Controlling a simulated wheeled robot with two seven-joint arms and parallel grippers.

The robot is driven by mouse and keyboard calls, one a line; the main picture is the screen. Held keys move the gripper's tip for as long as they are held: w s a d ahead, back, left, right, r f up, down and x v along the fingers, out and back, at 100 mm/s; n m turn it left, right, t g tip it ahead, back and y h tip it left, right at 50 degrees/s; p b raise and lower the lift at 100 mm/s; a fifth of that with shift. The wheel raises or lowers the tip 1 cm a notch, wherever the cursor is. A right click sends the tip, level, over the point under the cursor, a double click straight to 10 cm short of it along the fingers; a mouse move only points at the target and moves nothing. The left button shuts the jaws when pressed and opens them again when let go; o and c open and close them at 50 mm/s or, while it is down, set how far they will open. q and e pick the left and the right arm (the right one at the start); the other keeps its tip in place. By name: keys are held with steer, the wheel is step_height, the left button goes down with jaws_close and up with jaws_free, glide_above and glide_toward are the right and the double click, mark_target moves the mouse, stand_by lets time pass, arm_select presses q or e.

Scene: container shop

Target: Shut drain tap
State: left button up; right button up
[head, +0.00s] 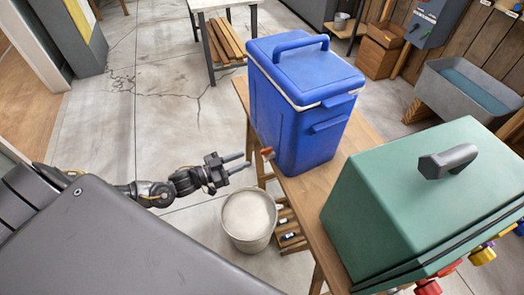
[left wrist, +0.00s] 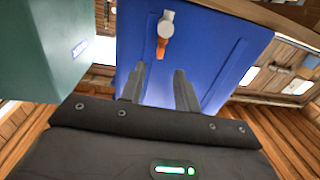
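A blue cooler (head: 302,110) with a white rim and a lid handle stands on a wooden bench. The drain tap (head: 267,153) shows as a small orange tip low on the cooler's left side. In the left wrist view the tap has a pale round body (left wrist: 166,22) and an orange lever (left wrist: 161,49) against the blue wall (left wrist: 205,50). My left gripper (head: 247,161) is open and empty, pointing at the tap, with a gap between. In the left wrist view its fingertips (left wrist: 160,70) lie either side of the lever's line. My right gripper is not in view.
A bucket with pale contents (head: 248,219) stands on the floor below the left gripper. A green cooler (head: 420,190) shares the bench (head: 305,205), nearer me. A grey trough (head: 468,88) stands at the right. The floor left of the bench is largely clear.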

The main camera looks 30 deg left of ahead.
mark_target(262, 151)
arm_select(q)
steer(key=shift+p+x, duration=0.95)
steer(key=shift+x, duration=3.3)
jaws_close()
